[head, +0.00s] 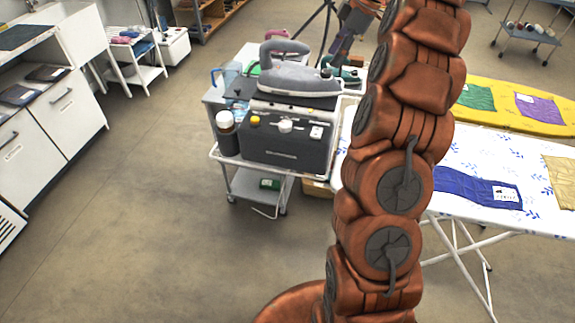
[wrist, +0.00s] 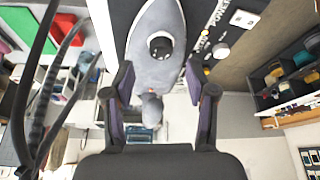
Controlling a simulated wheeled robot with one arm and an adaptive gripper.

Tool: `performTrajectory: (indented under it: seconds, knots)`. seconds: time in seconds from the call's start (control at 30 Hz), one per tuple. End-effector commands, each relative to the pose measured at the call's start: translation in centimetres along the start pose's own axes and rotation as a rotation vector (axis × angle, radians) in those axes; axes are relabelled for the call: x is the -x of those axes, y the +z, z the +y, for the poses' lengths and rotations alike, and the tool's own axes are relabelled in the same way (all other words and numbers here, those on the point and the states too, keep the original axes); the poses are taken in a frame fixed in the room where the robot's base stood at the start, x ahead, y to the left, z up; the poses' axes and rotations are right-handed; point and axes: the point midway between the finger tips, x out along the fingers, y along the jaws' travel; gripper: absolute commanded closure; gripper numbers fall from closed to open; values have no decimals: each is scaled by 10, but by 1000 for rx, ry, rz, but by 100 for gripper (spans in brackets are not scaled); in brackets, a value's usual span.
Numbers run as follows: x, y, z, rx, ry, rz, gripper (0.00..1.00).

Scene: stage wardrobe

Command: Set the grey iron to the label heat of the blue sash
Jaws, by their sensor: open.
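The grey iron (head: 298,80) rests on a dark steam station (head: 285,140) on a white cart, its handle at the top. A round black dial (wrist: 160,46) with a light top sits on the iron's grey body in the wrist view. My gripper (wrist: 159,78) is open, its two dark fingers apart, with the dial ahead of the gap between them. I cannot tell that either finger touches it. The blue sash (head: 462,186) lies on a white patterned ironing board, partly behind my arm. Its white label (head: 505,194) shows marks too small to read.
A dark bottle (head: 227,135) stands at the cart's left. A yellow board (head: 505,105) holds green and purple cloths. Floor at left is clear.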

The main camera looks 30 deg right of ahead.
Motion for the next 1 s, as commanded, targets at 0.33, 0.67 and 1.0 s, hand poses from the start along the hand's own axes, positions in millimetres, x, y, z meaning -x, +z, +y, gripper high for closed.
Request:
performTrajectory:
  seconds: [0.33, 0.67, 1.0]
  knots:
    - [39, -1, 0, -3, 2, 0, 43]
    - [27, -24, -23, -58, -29, -8, 43]
    - [9, -55, -60, -153, -64, -35, 43]
